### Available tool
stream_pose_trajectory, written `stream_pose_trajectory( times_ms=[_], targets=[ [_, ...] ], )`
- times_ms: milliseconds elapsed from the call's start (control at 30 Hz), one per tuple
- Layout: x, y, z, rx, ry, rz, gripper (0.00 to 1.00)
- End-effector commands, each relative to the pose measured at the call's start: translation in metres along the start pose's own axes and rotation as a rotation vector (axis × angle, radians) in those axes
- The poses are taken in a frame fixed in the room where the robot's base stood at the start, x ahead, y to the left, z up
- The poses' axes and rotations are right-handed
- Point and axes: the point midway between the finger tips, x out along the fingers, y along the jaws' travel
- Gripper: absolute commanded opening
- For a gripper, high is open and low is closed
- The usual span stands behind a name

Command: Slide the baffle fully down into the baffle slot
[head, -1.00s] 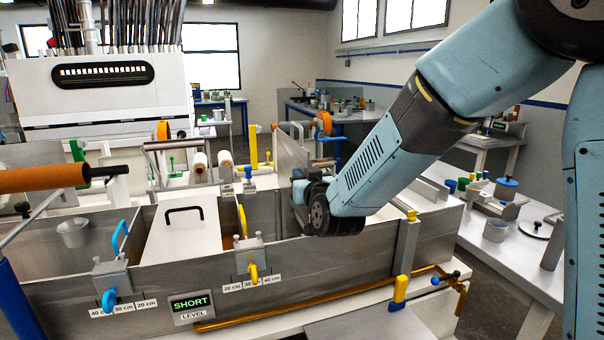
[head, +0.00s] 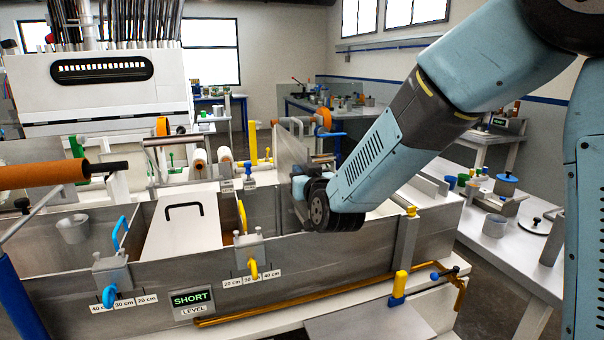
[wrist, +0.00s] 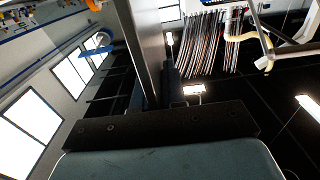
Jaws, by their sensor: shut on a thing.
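A thin grey metal plate, which I take for the baffle (head: 290,150), stands roughly upright above the resin bath (head: 330,255) in the head view. My gripper (head: 299,187) is shut on it at the bath's middle right, behind the front wall. The wrist view shows the grey plate (wrist: 149,45) running away from my dark gripper (wrist: 150,108). The plate's lower part is hidden by the bath wall and my wrist. I cannot make out the baffle slot, nor whether the plate is in it.
A white panel with a black handle (head: 182,235) lies in the bath to the left. Clamps with a yellow handle (head: 252,265) and a blue handle (head: 109,295) sit on the front wall. A grey post (head: 406,250) stands at the right. A side table (head: 500,250) is beyond it.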

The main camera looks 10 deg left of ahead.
Motion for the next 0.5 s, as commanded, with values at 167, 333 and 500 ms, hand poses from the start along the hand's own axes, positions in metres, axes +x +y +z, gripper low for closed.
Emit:
stream_pose_trajectory(
  times_ms=[167,333,500],
  targets=[
    [0.0003,-0.0011,-0.0014,0.000,0.003,-0.001,0.00],
    [0.0004,-0.0013,0.0007,0.000,0.003,-0.001,0.00],
    [0.0005,-0.0011,0.0067,0.000,0.003,-0.001,0.00]
  ],
)
